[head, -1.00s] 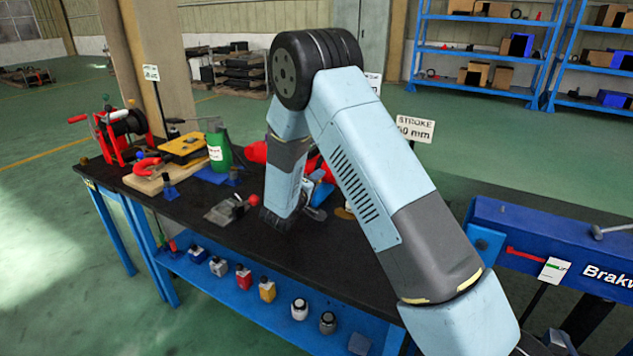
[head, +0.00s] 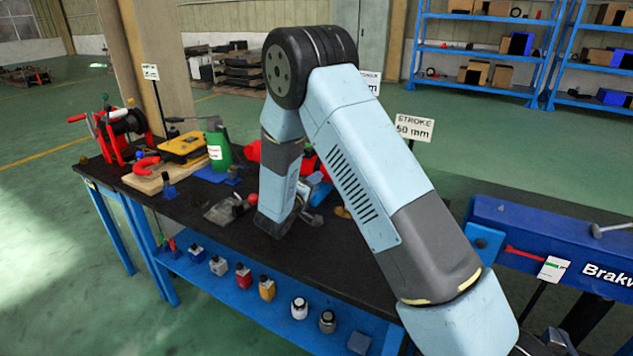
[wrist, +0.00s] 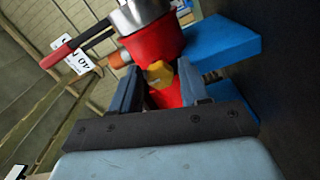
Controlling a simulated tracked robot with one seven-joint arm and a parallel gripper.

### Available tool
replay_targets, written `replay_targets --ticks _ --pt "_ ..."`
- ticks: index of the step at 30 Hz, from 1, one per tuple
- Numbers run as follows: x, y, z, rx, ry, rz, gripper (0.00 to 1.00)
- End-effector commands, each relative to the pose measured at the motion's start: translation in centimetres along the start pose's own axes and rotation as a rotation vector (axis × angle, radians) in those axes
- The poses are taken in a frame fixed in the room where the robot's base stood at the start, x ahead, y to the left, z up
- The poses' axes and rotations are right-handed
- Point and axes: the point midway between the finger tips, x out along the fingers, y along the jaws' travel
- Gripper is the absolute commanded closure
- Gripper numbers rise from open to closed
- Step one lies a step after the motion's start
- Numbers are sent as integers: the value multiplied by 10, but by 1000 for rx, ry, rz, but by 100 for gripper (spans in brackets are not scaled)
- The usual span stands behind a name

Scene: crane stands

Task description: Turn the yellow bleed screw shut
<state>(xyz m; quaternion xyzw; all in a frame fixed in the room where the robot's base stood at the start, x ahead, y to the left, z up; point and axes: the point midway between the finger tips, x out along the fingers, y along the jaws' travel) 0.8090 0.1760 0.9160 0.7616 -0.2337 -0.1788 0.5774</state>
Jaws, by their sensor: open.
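The yellow bleed screw (wrist: 158,74) shows in the wrist view on the side of a red cylinder body (wrist: 152,43) with a silver collar above it. My gripper (wrist: 160,84) is open, with one finger to the left of the screw and one to the right. The screw sits between the fingertips; I cannot tell whether either finger touches it.
A blue block (wrist: 222,44) lies close to the right finger, and a red-and-black lever (wrist: 72,47) reaches out on the left. On the black bench (head: 225,240) stand a green bottle (head: 218,150) and a yellow device (head: 184,147).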

Motion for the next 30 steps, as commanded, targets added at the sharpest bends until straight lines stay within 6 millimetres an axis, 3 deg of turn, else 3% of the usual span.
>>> replay_targets --ticks 1,3,15,21,30 --pt "-16 -5 -3 -4 10 -12 42" --pt "-30 -4 -3 -3 11 -11 42" --pt "-98 -2 -3 2 9 -3 42" --pt "-112 -1 -3 3 8 -2 42" --pt "-113 -1 -3 4 7 -1 42"
